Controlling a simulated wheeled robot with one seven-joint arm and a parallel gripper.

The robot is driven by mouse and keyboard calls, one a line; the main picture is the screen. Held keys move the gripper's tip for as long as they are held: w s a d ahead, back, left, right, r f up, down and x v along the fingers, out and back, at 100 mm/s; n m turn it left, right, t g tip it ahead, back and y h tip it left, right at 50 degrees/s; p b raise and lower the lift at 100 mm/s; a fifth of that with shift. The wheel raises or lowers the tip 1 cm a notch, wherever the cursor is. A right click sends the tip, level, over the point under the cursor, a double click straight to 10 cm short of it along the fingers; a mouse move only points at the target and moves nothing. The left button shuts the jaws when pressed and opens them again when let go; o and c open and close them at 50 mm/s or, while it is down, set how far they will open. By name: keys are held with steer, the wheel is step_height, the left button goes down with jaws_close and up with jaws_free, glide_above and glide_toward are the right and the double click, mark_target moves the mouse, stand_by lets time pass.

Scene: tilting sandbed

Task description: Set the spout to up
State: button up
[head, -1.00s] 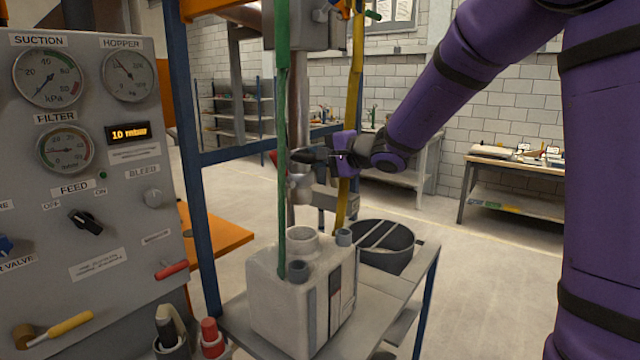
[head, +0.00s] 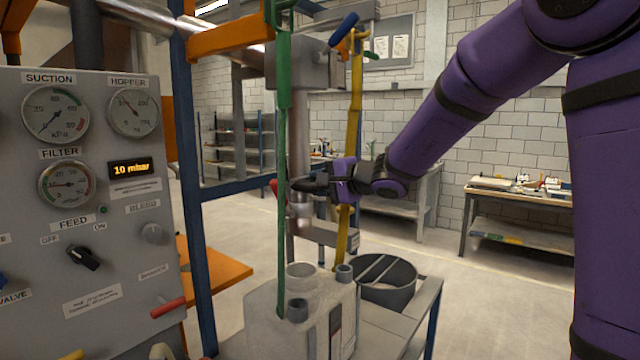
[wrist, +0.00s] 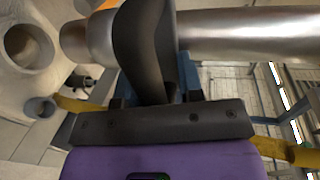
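The spout (head: 299,125) is a grey metal pipe hanging down from a grey box above the white container. Its lower end, near my gripper, is partly hidden by the dark fingers. In the wrist view the spout (wrist: 235,36) crosses the top of the picture, with its rounded end at the left. My gripper (head: 302,185) reaches in from the right, its fingers at the spout's lower part. In the wrist view the dark fingers (wrist: 155,45) lie across the pipe and cover part of it. Whether they are closed on it is not clear.
A white container (head: 265,315) with open necks stands below the spout, beside a dark round tub (head: 388,280). A green strip (head: 284,150) and a yellow strip (head: 353,120) hang close to my gripper. The blue frame post (head: 200,200) and gauge panel (head: 115,225) stand left.

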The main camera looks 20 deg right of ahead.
steer(key=v, duration=1)
steer(key=shift+s+d, duration=0.2)
steer(key=shift+s, duration=0.1)
steer(key=s+a+f+n+g+h, duration=0.1)
steer(key=s+a+n+g, duration=0.25)
steer(key=s, duration=0.55)
steer(key=s+a+f+n+g, duration=0.1)
steer(key=s+a+n+g, duration=0.2)
steer(key=s, duration=0.6)
steer(key=s+d+f+n+h, duration=0.3)
steer(key=s+d+h, duration=0.5)
steer(key=s, duration=0.4)
steer(key=shift+s+f+n+g, duration=0.35)
steer(key=shift+n+g, duration=0.1)
steer(key=shift+n, duration=0.2)
steer(key=shift+w, duration=0.1)
